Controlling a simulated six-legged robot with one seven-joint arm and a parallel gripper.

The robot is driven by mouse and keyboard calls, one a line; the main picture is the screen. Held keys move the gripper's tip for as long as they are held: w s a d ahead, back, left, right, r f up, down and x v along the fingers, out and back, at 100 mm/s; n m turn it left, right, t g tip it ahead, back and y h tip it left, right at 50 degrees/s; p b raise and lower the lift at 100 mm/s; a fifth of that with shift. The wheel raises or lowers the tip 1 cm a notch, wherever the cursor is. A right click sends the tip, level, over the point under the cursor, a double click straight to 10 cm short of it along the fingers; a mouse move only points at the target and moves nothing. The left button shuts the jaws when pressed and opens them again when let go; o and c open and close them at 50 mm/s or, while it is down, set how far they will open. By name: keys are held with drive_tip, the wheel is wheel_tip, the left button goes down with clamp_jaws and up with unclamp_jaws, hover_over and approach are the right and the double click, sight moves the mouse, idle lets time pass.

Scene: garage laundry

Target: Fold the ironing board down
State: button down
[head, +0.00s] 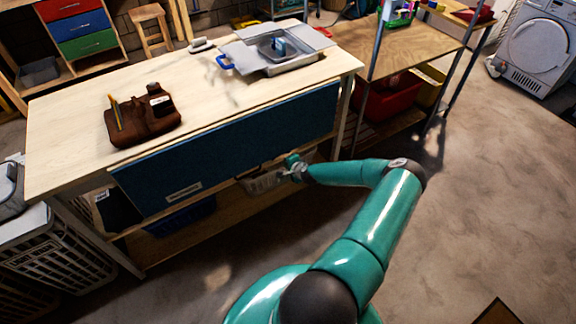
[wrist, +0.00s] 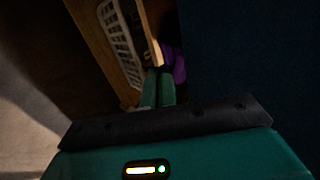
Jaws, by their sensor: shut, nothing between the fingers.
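A long dark blue panel (head: 235,145) lies flat and upright against the front of the wooden workbench (head: 70,110), just under its top. It has a pale handle or label (head: 184,190) near its lower left edge. It looks like the ironing board, hanging down, but I cannot be sure. My gripper (head: 292,165) is at the panel's lower edge, right of its middle. In the wrist view my gripper (wrist: 158,72) is shut and empty, its fingers pointing under the bench. A dark blue surface (wrist: 250,60), likely the panel, fills the right side there. Whether the fingers touch it is unclear.
A pale basket (head: 262,181) sits on the shelf under the bench, and it also shows in the wrist view (wrist: 118,40). A brown tool caddy (head: 143,118) and a grey tray (head: 290,65) stand on the bench top.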

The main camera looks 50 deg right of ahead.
drive_tip(key=s+a, duration=0.2)
drive_tip(key=s, duration=0.7)
drive_tip(key=shift+s+a, duration=0.2)
drive_tip(key=shift+a, duration=0.2)
drive_tip(key=shift+f, duration=0.1)
drive_tip(key=w+a+r+n+g, duration=0.2)
drive_tip(key=a+r+n, duration=0.4)
drive_tip(key=r, duration=0.5)
drive_tip(key=w+a+r+n+g+y, duration=0.1)
drive_tip(key=a+r+n+g, duration=0.3)
drive_tip(key=a+r, duration=0.6)
drive_tip(key=w+a+r+n+g, duration=0.15)
drive_tip(key=a+r+n, duration=0.45)
drive_tip(key=r, duration=0.7)
drive_tip(key=s+a+r+n+t+y, duration=0.1)
drive_tip(key=s+a+r+n, duration=0.1)
drive_tip(key=s+a+r, duration=0.6)
drive_tip(key=s+a+r+n+t+y, duration=0.1)
drive_tip(key=s+a+r+n, duration=0.2)
drive_tip(key=s+a+r, duration=0.5)
drive_tip(key=a+r, duration=0.4)
drive_tip(key=r, duration=0.1)
drive_tip(key=shift+s+a+t, duration=0.25)
drive_tip(key=shift+a+t, duration=0.1)
